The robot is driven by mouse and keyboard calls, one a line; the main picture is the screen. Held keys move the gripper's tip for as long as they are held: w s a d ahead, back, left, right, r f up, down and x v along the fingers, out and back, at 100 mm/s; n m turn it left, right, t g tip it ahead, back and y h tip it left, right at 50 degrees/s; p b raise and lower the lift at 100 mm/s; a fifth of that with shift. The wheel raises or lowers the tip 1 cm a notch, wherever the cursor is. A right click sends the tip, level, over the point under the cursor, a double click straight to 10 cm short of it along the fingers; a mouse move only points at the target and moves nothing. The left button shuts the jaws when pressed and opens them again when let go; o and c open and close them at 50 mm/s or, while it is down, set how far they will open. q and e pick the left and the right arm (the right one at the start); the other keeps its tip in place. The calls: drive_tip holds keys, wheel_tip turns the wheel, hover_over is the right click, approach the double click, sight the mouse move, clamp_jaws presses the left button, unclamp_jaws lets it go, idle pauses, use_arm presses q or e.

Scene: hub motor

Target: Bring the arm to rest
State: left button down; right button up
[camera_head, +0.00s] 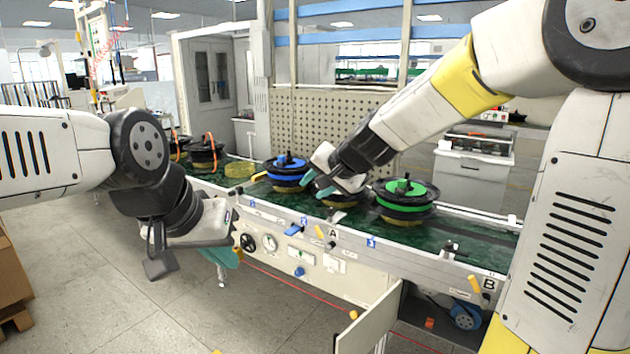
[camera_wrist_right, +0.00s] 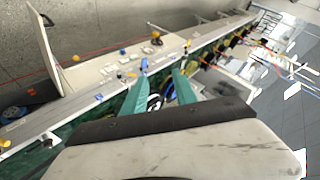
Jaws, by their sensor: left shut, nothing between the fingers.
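My left gripper (camera_head: 234,254) hangs in front of the conveyor's near side, low and turned away, its teal fingers partly hidden; it is shut and empty. My right gripper (camera_head: 345,200) is over the belt between the blue-topped hub motor (camera_head: 287,180) and the green-topped hub motor (camera_head: 404,205).
The conveyor (camera_head: 470,232) has a green belt and a metal near rail with labels and small knobs. Further dark hubs with orange parts (camera_head: 206,150) and a yellow ring (camera_head: 240,169) are at its far left. Brown boxes (camera_head: 12,275) stand at the left edge. The front floor is clear.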

drive_tip(key=s+d+n+g+h, duration=0.1)
drive_tip(key=s+d, duration=0.3)
drive_tip(key=s, duration=0.4)
drive_tip(key=s+d+f+n+g+h, duration=0.1)
drive_tip(key=s+d+n, duration=0.1)
drive_tip(key=s+d, duration=0.3)
drive_tip(key=s+d+f+n+h, duration=0.1)
drive_tip(key=s+d, duration=0.4)
drive_tip(key=s, duration=0.7)
drive_tip(key=shift+s+n+g, duration=0.3)
drive_tip(key=shift+n+g, duration=0.1)
drive_tip(key=shift+d, duration=0.1)
